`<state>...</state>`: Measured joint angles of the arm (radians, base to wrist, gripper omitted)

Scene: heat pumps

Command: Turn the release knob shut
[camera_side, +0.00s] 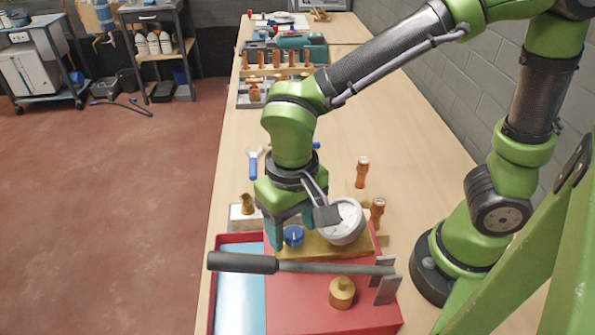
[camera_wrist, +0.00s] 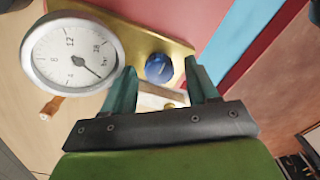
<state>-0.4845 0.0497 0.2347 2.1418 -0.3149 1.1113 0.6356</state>
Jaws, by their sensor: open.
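The release knob (camera_side: 293,236) is blue with a light pointer line and sits on a brass block on top of the red pump. In the wrist view the blue knob (camera_wrist: 159,68) lies ahead of and between my fingertips. My gripper (camera_wrist: 163,80) is open and empty, with one finger on each side of the knob's line. In the side view my gripper (camera_side: 296,225) is just above and around the knob's place; I cannot tell whether a finger touches it. The gauge (camera_side: 345,221) is a round white dial beside the knob, also large in the wrist view (camera_wrist: 72,52).
A long pump lever (camera_side: 320,268) with a dark handle crosses in front of the knob. A brass cap (camera_side: 342,292) stands on the red pump body (camera_side: 300,315). A blue wrench (camera_side: 253,163) and wooden-handled tools (camera_side: 362,172) lie behind. The bench's middle (camera_side: 330,120) is mostly clear.

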